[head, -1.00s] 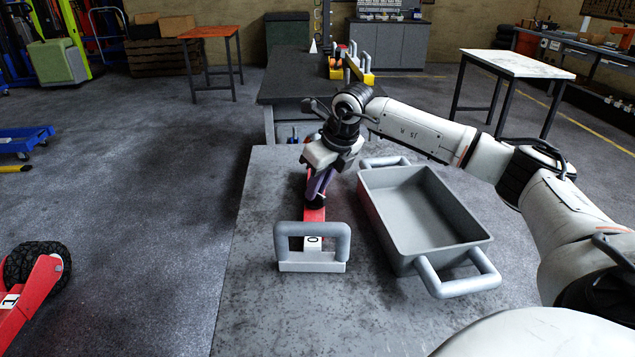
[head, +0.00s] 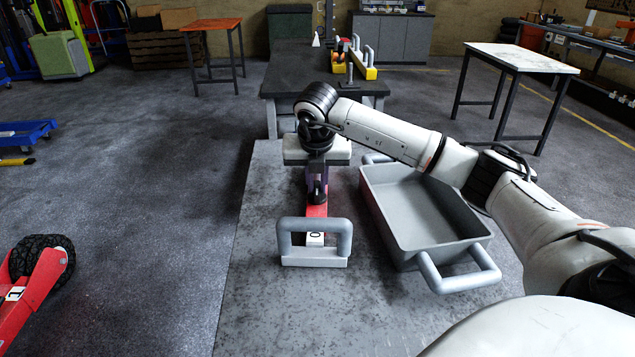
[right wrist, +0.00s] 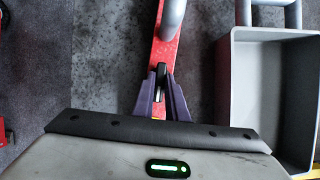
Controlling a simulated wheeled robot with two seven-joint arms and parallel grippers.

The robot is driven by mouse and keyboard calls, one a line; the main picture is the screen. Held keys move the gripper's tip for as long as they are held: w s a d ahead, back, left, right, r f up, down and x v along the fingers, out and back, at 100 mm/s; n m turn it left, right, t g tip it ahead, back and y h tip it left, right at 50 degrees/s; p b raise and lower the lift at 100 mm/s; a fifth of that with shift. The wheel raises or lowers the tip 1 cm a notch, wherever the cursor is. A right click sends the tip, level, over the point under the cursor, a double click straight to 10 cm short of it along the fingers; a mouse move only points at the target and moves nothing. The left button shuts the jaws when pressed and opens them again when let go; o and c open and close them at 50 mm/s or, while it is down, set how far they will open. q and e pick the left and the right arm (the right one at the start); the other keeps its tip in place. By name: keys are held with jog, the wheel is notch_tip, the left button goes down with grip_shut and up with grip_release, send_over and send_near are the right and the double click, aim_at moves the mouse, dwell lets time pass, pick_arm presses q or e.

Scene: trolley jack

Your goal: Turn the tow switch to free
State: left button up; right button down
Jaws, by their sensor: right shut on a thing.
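The tow switch's red bar (head: 316,211) lies on the grey worktop, with a white label (head: 315,240) at its near end. A small black lever (right wrist: 161,73) stands on the bar in the right wrist view. My right gripper (head: 317,188) is over the bar, pointing down, with its purple fingers (right wrist: 161,92) shut on the black lever. The fingers and wrist hide part of the lever and the far end of the bar. I cannot read the switch's setting. My left gripper is not in view.
A grey upright handle (head: 315,225) stands at the bar's near end. A grey open tray (head: 415,257) with two handles is close on the right. A dark bench (head: 290,82) is beyond the worktop. A red jack arm with a black wheel (head: 45,255) is at left.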

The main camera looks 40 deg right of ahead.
jog(key=shift+m, duration=0.3)
jog(key=c, duration=1.8)
grip_release()
jog(key=shift+o, duration=0.2)
jog(key=shift+r, duration=0.15)
jog(key=v, duration=1)
jog(key=shift+a, duration=0.15)
